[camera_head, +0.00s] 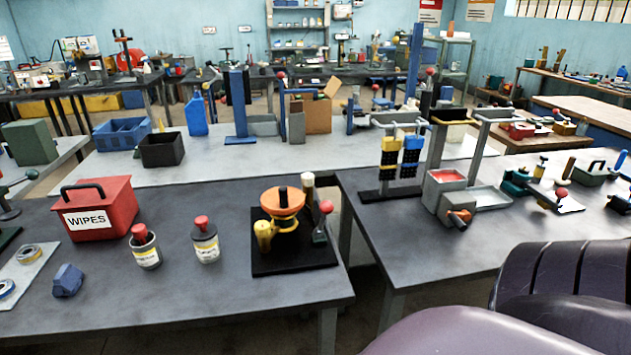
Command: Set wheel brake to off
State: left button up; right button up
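An orange wheel (282,203) with a dark centre knob sits on a black base plate (295,262) at the right end of the front left table. A yellow part (264,234) stands at its front left. A small lever with a red knob (326,207) rises from a dark green base (319,236) at the right of the wheel, on the same plate. It looks like the wheel brake; no marking for on or off is readable. The lever stands nearly upright. Neither of my grippers is in view.
A red WIPES box (97,209) and two red-capped bottles (146,247) (206,240) stand left of the wheel. A gap separates this table from the right table, which holds a stand with yellow and blue blocks (390,158). Large purple rounded shapes cover the lower right.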

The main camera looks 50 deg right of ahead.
aim_at(326, 207)
jog(key=k+l+u, duration=0.2)
jog(key=l, duration=0.2)
jog(key=k+l+u, duration=0.15)
jog(key=k+l, duration=0.3)
jog(key=l, duration=0.15)
jog(key=k+l+u, duration=0.15)
jog(key=k+l, duration=0.15)
jog(key=l, duration=0.15)
